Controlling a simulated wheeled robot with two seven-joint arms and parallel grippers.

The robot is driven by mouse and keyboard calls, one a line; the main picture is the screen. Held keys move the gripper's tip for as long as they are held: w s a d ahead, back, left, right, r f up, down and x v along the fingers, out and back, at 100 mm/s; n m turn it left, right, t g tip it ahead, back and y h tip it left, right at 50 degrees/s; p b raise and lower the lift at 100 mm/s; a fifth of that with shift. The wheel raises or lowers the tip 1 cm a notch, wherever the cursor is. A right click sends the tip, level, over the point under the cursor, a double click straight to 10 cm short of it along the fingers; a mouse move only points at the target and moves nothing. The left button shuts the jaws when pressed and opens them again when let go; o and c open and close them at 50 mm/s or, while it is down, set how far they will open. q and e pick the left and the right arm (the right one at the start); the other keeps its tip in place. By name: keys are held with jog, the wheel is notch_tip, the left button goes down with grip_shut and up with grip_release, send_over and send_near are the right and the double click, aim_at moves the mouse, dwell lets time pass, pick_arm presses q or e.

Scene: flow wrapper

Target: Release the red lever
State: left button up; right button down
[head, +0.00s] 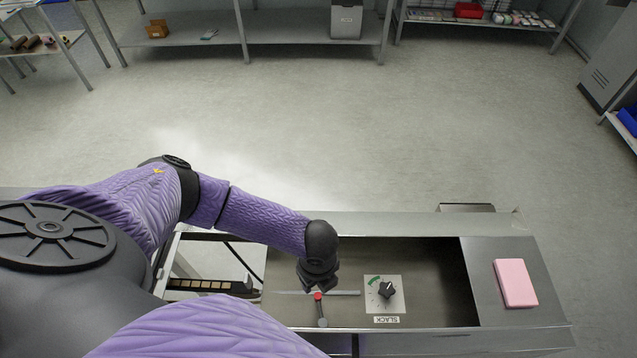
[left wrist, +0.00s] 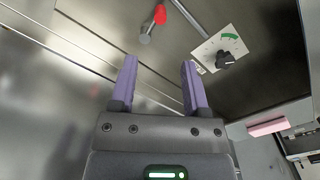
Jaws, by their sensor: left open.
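My left gripper (head: 318,284) is just above and behind the lever in the head view. In the left wrist view, its two purple fingers (left wrist: 159,62) are spread with nothing between them. My right gripper is not in view.
A black dial (head: 387,289) with a green mark sits on a plate right of the lever, above a label reading SLACK. A pink block (head: 515,283) lies on the machine's right end. A thin metal bar (head: 340,293) lies beside the lever. The floor behind is clear.

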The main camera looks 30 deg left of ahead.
aim_at(318, 296)
pick_arm(q)
notch_tip(318, 296, down, 10)
jog(key=b, duration=0.3)
jog(key=shift+f+b, duration=0.25)
jog(key=shift+b, duration=0.05)
jog(key=shift+f, duration=0.1)
